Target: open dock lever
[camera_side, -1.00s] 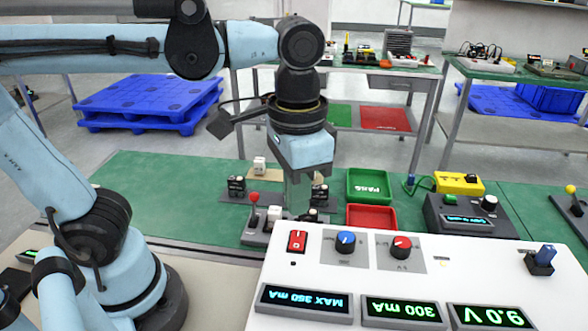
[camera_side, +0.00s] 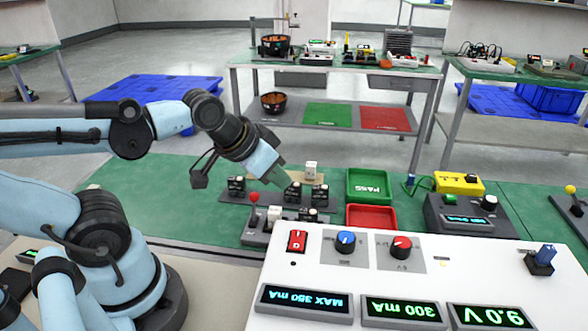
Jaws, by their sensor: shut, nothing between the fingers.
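The dock (camera_side: 256,239) is a dark base on the green bench, behind the white control panel. Its lever (camera_side: 254,210) stands roughly upright at the dock's left side, with a red ball (camera_side: 254,197) on top. A white block (camera_side: 274,214) sits on the dock beside the lever. My gripper (camera_side: 279,178) is shut and empty. It tilts down to the right, above and behind the dock, apart from the red ball. Its fingertips are near the dark rack (camera_side: 232,198) holding small black modules (camera_side: 292,191). Part of that rack is hidden behind it.
A green PASS tray (camera_side: 369,201) and a red tray (camera_side: 372,227) lie right of the dock. The white control panel (camera_side: 450,270) fills the front right. A white piece (camera_side: 311,170) stands behind the rack. The green bench is clear at left.

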